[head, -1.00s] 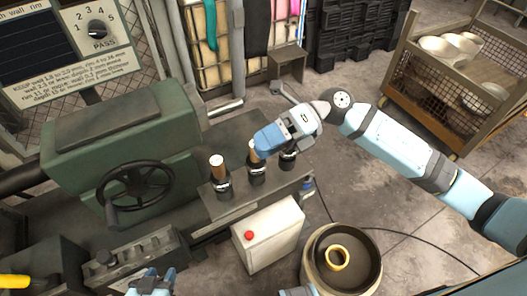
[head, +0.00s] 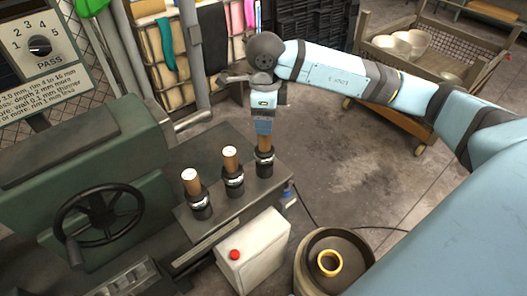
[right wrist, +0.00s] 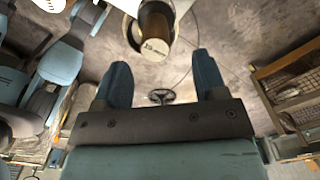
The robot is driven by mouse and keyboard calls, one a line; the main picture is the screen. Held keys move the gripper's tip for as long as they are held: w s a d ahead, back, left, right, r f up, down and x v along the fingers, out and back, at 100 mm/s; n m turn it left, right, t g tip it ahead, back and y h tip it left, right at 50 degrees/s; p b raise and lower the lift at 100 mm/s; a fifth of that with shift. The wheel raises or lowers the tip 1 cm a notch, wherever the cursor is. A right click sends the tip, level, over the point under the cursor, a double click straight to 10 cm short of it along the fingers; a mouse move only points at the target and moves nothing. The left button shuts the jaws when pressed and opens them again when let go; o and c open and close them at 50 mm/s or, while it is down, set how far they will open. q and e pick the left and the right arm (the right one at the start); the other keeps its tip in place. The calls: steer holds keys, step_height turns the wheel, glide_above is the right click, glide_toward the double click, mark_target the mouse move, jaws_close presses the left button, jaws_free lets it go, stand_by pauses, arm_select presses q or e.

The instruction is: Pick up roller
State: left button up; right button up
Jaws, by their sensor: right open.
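Three rollers with wooden tops stand upright in black holders on the bench in the head view: the left roller (head: 192,181), the middle roller (head: 230,160) and the right roller (head: 264,146). My right gripper (head: 263,130) points down at the top of the right roller and hides its upper end. Whether the fingers are around it or just above it cannot be told there. In the right wrist view the gripper (right wrist: 162,80) has its two blue fingers apart. A brown cylinder (right wrist: 155,25) with a marked end shows beyond them. My left gripper is not in the head view.
A green machine with a dark handwheel (head: 100,226) stands at the left. A white box with a red button (head: 234,254) is in front of the bench. A round drum (head: 305,262) holding a yellow ring (head: 329,262) stands right of it. A cart with bowls (head: 392,45) is behind.

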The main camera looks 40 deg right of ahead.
mark_target(265, 139)
steer(key=f, duration=0.7)
steer(key=shift+s+a+f, duration=0.1)
steer(key=shift+s+a, duration=0.05)
steer(key=shift+s, duration=0.05)
jaws_close()
